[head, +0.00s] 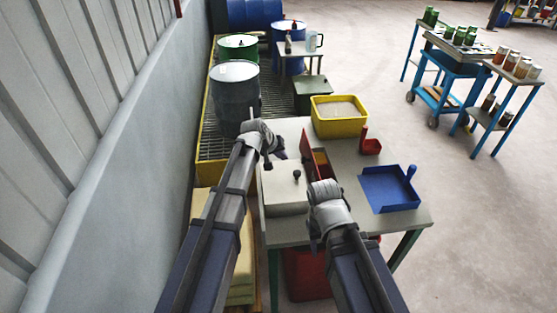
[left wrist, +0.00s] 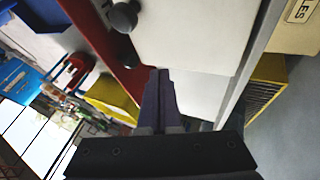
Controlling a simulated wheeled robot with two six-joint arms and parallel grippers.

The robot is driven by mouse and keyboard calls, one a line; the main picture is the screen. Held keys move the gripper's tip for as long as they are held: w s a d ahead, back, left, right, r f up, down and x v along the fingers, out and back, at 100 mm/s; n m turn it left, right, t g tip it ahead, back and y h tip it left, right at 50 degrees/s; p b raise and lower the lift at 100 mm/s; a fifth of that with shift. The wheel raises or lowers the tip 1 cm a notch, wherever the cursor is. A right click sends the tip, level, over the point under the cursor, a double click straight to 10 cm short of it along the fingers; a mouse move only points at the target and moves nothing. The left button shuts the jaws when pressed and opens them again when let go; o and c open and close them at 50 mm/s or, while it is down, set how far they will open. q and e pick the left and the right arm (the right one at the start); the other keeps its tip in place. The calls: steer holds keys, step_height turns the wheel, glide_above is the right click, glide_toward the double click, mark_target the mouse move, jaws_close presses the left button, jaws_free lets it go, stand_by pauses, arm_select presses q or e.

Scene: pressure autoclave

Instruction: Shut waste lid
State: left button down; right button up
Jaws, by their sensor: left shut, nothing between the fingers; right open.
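A pale lid-like panel (head: 284,188) with a dark knob (head: 297,174) is on the table, beside a narrow red open-topped container (head: 318,162). In the left wrist view the pale panel (left wrist: 200,35) fills the upper middle, with its knob (left wrist: 124,16) at the upper left and a red edge beside it. I cannot tell whether this lid is fully down. My left gripper (head: 276,151) is above the panel's far end; in the left wrist view its fingers (left wrist: 160,74) are shut and empty. My right gripper (head: 318,236) is over the table's near side, its fingers mostly hidden.
A blue dustpan (head: 389,188), a small red scoop (head: 370,144) and a yellow tub (head: 339,115) of pale material share the table (head: 349,168). Drums stand on a yellow-edged grating (head: 208,130) behind. A wall runs along the left.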

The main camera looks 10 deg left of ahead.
mark_target(289, 163)
arm_select(q)
steer(key=b+x, duration=0.1)
steer(key=x, duration=0.2)
steer(key=shift+f+b, duration=0.2)
steer(key=shift+b, duration=0.2)
steer(key=shift+w+d+r, duration=0.1)
steer(key=shift+w+d, duration=0.05)
steer(key=shift+d, duration=0.45)
steer(key=shift+w+d+r, duration=0.1)
steer(key=shift+w+d, duration=0.05)
steer(key=shift+d, duration=0.4)
steer(key=shift+w+d, duration=0.2)
steer(key=shift+d, duration=0.45)
arm_select(e)
steer(key=shift+f, duration=1.35)
